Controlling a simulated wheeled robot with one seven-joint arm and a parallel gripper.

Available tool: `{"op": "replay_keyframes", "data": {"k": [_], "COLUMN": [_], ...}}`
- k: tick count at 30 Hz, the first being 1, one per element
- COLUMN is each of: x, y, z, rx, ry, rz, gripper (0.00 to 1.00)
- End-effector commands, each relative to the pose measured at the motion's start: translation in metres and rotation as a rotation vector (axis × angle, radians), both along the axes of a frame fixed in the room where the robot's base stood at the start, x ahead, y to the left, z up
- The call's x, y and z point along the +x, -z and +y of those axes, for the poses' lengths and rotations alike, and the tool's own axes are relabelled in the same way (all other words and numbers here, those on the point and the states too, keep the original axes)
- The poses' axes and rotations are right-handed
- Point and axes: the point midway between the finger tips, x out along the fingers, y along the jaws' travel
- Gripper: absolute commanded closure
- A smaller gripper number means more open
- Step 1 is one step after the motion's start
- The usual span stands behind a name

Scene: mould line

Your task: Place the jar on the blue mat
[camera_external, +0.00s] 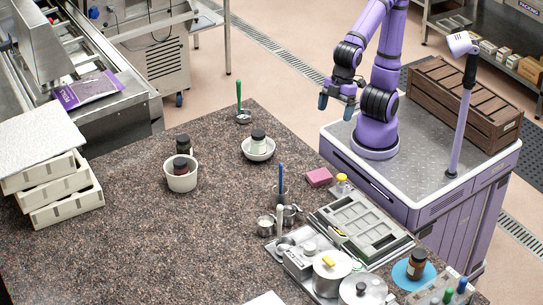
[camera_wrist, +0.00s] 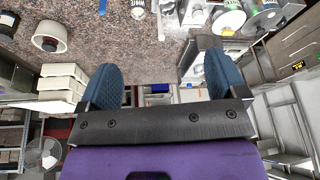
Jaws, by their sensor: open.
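A round blue mat (camera_external: 399,274) lies at the counter's near right. A brown jar (camera_external: 417,264) with a dark lid stands upright on it. Other jars are in view: a dark-lidded jar (camera_external: 258,136) in a white bowl (camera_external: 258,153), a dark jar (camera_external: 183,144) on the counter, a dark-lidded jar (camera_external: 181,164) inside a white pot (camera_external: 182,182), and a small yellow-lidded jar (camera_external: 342,184). I cannot tell which one the task means. My gripper (camera_external: 337,106) is open and empty, raised near my base, apart from all jars. Its blue fingers show spread in the wrist view (camera_wrist: 160,66).
A grey compartment tray (camera_external: 362,227), metal pots (camera_external: 331,272) and a pink sponge (camera_external: 319,177) crowd the counter's right side. White crates (camera_external: 66,205) are stacked at left. A green-handled tool (camera_external: 239,98) stands near the back edge. The counter's middle front is clear.

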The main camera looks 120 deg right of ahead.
Motion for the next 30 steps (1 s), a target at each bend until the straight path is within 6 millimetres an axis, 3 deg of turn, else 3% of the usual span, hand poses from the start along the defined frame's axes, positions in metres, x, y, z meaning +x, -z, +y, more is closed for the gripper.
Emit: {"op": "replay_keyframes", "data": {"k": [1,6,12,18,30], "x": [-0.012,-0.056,-0.104,-0.127,-0.129], "y": [-0.006,-0.011,-0.007,-0.001,0.000], "z": [-0.022,-0.077,-0.117,-0.131,-0.132], "rx": [0.004,0.004,-0.004,-0.011,-0.012], "ry": [0.037,0.136,0.232,0.275,0.278], "rz": [-0.017,-0.058,-0.098,-0.115,-0.116], "gripper": [0.10,0.10,0.10,0.10,0.10]}}
